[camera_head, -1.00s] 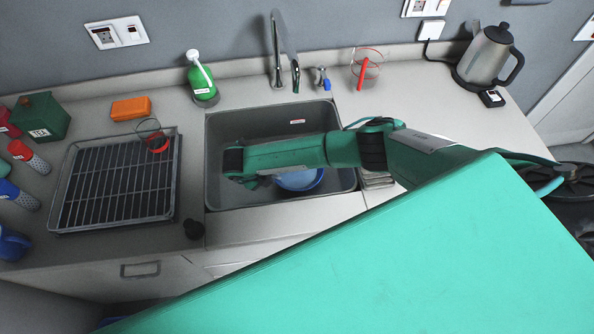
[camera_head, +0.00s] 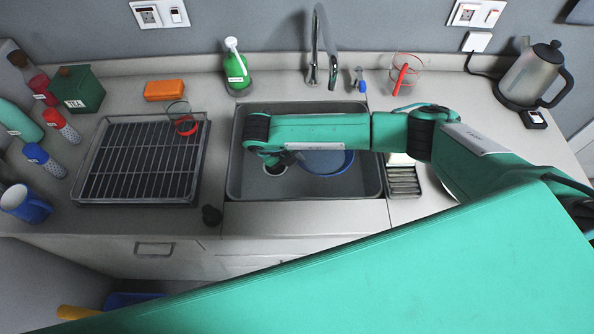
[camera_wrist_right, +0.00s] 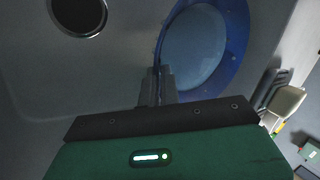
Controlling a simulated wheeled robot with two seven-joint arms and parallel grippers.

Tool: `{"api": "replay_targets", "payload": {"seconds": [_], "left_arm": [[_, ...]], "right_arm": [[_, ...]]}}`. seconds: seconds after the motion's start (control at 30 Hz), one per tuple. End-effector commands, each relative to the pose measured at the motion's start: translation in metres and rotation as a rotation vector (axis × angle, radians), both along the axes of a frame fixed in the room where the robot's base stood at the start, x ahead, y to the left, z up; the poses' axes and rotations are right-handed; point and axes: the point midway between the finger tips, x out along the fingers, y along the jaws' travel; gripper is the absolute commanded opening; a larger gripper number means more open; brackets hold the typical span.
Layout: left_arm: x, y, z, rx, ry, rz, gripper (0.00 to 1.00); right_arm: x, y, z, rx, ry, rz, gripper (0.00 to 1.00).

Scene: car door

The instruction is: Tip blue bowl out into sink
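The blue bowl (camera_head: 325,163) is in the grey sink (camera_head: 236,183), right of the drain and partly hidden by my right arm. In the right wrist view the bowl (camera_wrist_right: 195,45) shows its pale inside and blue rim. My right gripper (camera_head: 281,158) reaches low into the sink at the bowl's left side. In the right wrist view my gripper's fingers (camera_wrist_right: 161,86) are close together across the bowl's near-left rim, seemingly closed on it. The contact itself is partly hidden. I cannot see clearly whether anything is in the bowl. My left gripper is not in view.
A faucet (camera_head: 318,50) stands behind the sink. A drying rack (camera_head: 140,160) lies left, a green soap bottle (camera_head: 236,70) back left, a red-and-clear cup (camera_head: 402,75) back right. A kettle (camera_head: 535,75) stands far right. The drain (camera_wrist_right: 78,12) is open beside the bowl.

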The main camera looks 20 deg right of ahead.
Motion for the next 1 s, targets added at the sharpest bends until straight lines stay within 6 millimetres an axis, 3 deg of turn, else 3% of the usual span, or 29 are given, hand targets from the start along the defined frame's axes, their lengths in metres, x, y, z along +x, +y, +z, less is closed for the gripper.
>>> {"api": "replay_targets", "payload": {"seconds": [0.2, 0.33, 0.6, 1.0], "left_arm": [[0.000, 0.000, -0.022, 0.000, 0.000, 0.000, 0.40], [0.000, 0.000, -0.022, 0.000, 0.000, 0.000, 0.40], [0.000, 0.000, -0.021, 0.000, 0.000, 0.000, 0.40], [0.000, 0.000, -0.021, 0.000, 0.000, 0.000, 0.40]], "right_arm": [[0.001, 0.000, 0.063, 0.001, -0.005, 0.002, 0.00], [0.001, 0.000, 0.091, -0.001, -0.005, 0.000, 0.00], [0.001, 0.000, 0.108, -0.001, -0.001, -0.001, 0.00], [0.000, 0.000, 0.109, -0.001, 0.000, -0.001, 0.00]]}}
